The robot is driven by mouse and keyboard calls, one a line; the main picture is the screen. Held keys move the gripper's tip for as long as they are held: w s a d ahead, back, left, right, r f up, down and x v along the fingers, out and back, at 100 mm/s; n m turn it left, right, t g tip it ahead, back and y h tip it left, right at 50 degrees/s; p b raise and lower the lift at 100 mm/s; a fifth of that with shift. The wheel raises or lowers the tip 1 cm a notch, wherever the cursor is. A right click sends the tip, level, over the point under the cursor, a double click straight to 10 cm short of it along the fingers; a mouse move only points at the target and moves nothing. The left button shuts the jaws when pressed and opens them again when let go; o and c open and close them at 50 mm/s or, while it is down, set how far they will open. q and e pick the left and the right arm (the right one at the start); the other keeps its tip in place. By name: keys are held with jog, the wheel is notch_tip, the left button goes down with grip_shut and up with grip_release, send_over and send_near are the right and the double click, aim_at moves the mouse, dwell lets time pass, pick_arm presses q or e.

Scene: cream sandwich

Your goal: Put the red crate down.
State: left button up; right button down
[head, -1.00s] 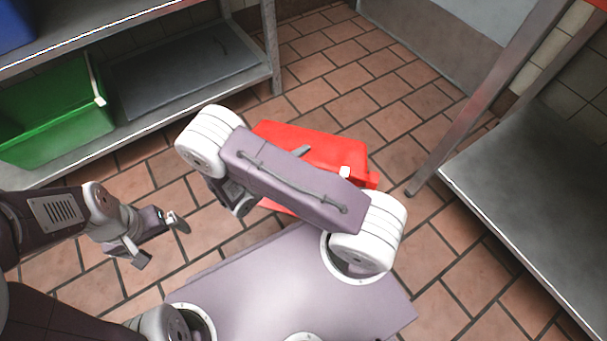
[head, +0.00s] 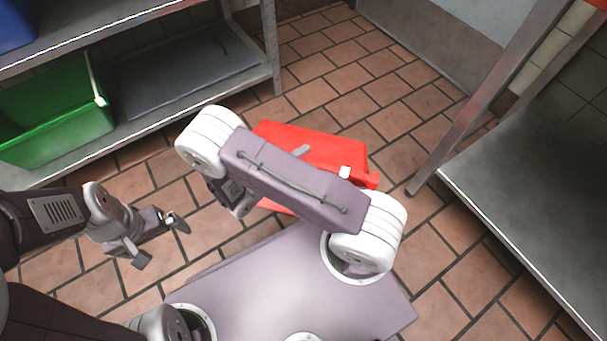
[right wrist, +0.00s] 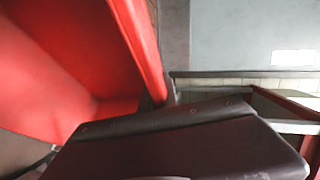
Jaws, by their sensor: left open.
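The red crate (head: 325,146) is in the middle of the head view, partly hidden behind my right arm. A small white piece shows at its right end. Its red inside (right wrist: 60,65) and one wall fill the left of the right wrist view. My right gripper (head: 301,151) is at the crate, mostly hidden by my arm; only a grey part shows over the red. In the right wrist view the crate wall runs down to the dark gripper body, but the jaws' grip is not clear. My left gripper (head: 162,240) is open and empty over the floor, away from the crate.
A metal shelf (head: 190,118) at upper left holds a green crate (head: 60,115) on its lower board and a blue crate (head: 14,25) above. A grey table (head: 540,200) with a metal leg stands at right. Tiled floor (head: 340,55) behind the red crate is clear.

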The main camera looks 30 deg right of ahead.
jog(key=shift+r, duration=0.1)
dwell(0.4)
notch_tip(320, 180, up, 10)
jog(key=p, duration=0.8)
